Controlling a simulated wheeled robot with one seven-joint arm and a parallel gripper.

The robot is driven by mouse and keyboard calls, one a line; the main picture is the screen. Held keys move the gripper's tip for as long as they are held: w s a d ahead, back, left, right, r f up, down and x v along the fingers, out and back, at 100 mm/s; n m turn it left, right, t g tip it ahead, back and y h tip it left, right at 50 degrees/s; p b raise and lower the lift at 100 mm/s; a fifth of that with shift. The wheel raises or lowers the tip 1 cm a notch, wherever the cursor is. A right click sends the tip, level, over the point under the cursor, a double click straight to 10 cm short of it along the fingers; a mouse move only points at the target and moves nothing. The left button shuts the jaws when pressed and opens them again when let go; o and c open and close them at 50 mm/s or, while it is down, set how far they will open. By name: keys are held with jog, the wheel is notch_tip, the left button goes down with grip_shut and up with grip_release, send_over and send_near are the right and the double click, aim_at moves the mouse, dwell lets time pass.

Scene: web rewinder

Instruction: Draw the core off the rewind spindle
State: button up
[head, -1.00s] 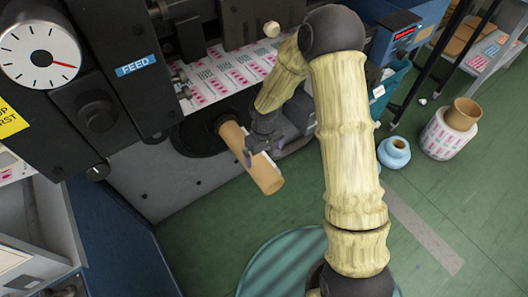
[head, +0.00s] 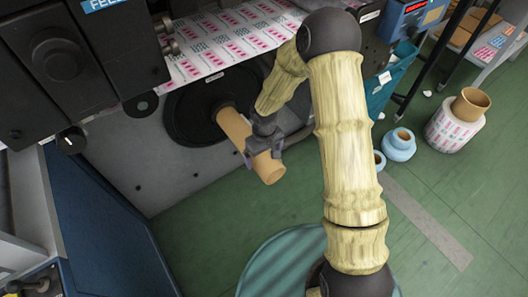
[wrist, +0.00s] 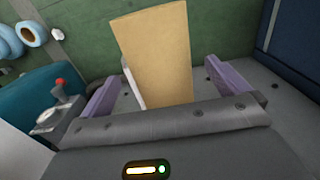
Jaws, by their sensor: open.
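The core (head: 235,128) is a tan cardboard tube. It sticks out from the middle of a black round flange (head: 183,112) on the machine front, tilting down and right in the head view; the spindle inside it is hidden. My gripper (head: 263,146) is at the core's outer part, near its free end. In the wrist view the core (wrist: 155,55) stands between the two purple fingers of my gripper (wrist: 160,78), with gaps showing on both sides. The jaws are open, and the core is not clamped.
A printed web (head: 215,50) runs just above the flange. A blue-grey cabinet (head: 105,230) stands at left. At right on the floor are a blue roll (head: 398,146) and a printed roll with a tan core (head: 455,125). Green floor below the core is mostly clear.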

jog(key=shift+f+b, duration=1.15)
jog(key=shift+f, duration=0.95)
jog(key=c, duration=1.3)
jog(key=shift+r, duration=0.1)
jog(key=shift+r+p, duration=0.2)
jog(key=shift+p, duration=0.1)
jog(key=shift+f, duration=0.1)
